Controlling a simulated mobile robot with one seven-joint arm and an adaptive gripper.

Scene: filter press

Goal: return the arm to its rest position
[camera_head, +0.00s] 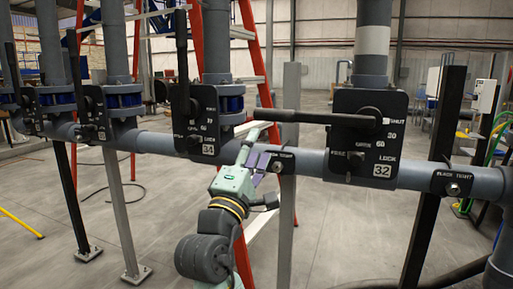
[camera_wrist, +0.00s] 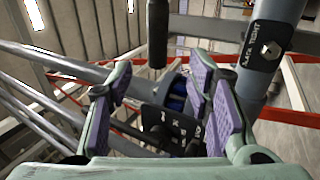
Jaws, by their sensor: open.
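My gripper (camera_head: 258,150) is just in front of the grey horizontal pipe, between two valves in the head view. Its purple-padded fingers stand wide apart in the wrist view (camera_wrist: 158,100), with nothing held between them. My green-and-grey arm reaches up from the bottom centre of the head view. The valve plate marked 32 (camera_head: 375,160) is right of my gripper. Its black lever (camera_head: 300,117) points left, horizontally, above my fingers. The valve plate left of my gripper (camera_head: 195,125) has an upright lever (camera_head: 182,65). Contact between fingers and pipe cannot be told.
The grey pipe (camera_head: 155,143) spans the view, with more valves at left. A grey post (camera_head: 289,200) stands right beside my gripper. A red ladder (camera_head: 251,30) is behind the pipe. A dark slanted post (camera_head: 432,185) stands at right. Open floor (camera_head: 340,235) shows below the pipe.

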